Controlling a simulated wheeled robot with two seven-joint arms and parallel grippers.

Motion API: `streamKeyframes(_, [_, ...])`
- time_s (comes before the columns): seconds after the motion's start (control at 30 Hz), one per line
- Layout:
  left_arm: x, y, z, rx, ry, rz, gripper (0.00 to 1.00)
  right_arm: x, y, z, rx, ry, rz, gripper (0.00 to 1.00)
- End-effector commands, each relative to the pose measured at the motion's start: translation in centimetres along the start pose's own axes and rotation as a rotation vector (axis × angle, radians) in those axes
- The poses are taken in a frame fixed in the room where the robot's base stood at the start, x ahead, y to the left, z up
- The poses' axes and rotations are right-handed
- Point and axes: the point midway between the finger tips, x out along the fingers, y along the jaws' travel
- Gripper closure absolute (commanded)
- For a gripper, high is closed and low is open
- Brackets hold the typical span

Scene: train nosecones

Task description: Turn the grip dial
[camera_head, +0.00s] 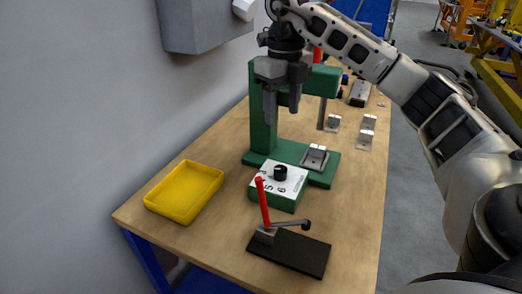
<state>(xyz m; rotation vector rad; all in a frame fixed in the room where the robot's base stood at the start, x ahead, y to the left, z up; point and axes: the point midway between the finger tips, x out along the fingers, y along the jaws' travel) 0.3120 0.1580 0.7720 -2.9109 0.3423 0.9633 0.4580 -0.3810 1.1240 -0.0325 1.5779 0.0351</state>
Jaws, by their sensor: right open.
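The grip dial is a black knob (281,172) on a white numbered plate (268,184), on top of a green box (276,201) at the front of the green press (264,125). My right gripper (282,108) points down above and beyond the dial, in front of the press column. Its two dark fingers are apart with nothing between them, and it does not touch the knob. My left gripper is out of view.
A yellow tray (185,192) lies left on the wooden table (225,235). A red-handled clamp (263,205) on a black base (290,253) stands in front of the dial. Small metal blocks (367,130) lie at the back right. A wall borders the left.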

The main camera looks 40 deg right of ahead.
Motion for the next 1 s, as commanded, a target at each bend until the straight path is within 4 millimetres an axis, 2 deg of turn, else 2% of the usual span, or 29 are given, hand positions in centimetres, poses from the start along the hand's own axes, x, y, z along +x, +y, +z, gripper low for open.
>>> streamKeyframes(0.17, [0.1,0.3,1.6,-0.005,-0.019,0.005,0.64,1.8,-0.1,-0.1,0.003,0.004,-0.004,0.48])
streamKeyframes(0.23, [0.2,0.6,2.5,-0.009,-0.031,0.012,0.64,3.2,-0.1,-0.1,0.003,0.004,-0.003,0.48])
streamKeyframes(0.37, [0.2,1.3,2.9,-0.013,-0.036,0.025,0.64,5.9,-0.1,-0.1,0.002,0.005,-0.002,0.48])
streamKeyframes(0.5, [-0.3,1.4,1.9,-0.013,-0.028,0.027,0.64,8.5,-0.1,-0.2,0.002,0.006,-0.004,0.48])
streamKeyframes(0.7, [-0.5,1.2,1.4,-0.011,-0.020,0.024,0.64,12.5,-0.1,-0.1,0.002,0.004,-0.004,0.48])
streamKeyframes(0.9, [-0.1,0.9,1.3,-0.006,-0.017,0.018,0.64,15.0,-0.1,-0.1,0.002,0.001,-0.003,0.48])
streamKeyframes(1.0, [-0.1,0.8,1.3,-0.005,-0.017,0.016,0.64,15.6,-0.1,0.0,0.002,0.000,-0.003,0.48])
